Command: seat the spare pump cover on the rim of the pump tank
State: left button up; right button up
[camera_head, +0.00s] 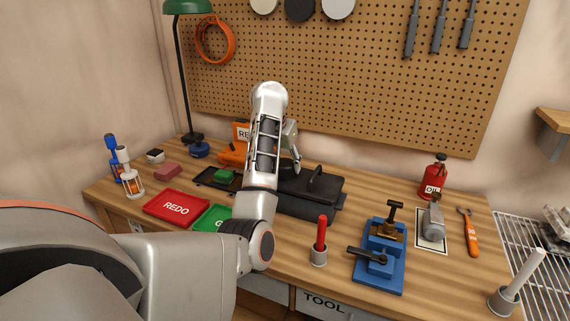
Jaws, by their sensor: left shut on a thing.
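The dark pump tank (302,208) stands in the middle of the bench, behind and to the right of my left forearm. The black spare pump cover (322,187), with a raised handle, is over the tank's top. From this angle I cannot tell whether it rests on the rim or sits a little above it. My left gripper (296,166) reaches down at the cover's left rear and is shut on it. My forearm hides the left part of the tank and cover. My right gripper is not in view.
A red REDO tray (176,208) and a green tray (212,218) lie left of my arm. A red stick in a holder (319,255) and a blue vise-like fixture (380,268) stand in front right. A red oil bottle (434,180) is farther right.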

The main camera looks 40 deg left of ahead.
pick_arm(q)
jog(key=shift+f, duration=0.9)
dwell(0.4)
jog(key=o, duration=1.6)
jog(key=shift+c, duration=0.2)
jog(key=shift+f, duration=0.1)
jog(key=shift+v, duration=4.15)
jog(key=shift+d, duration=0.15)
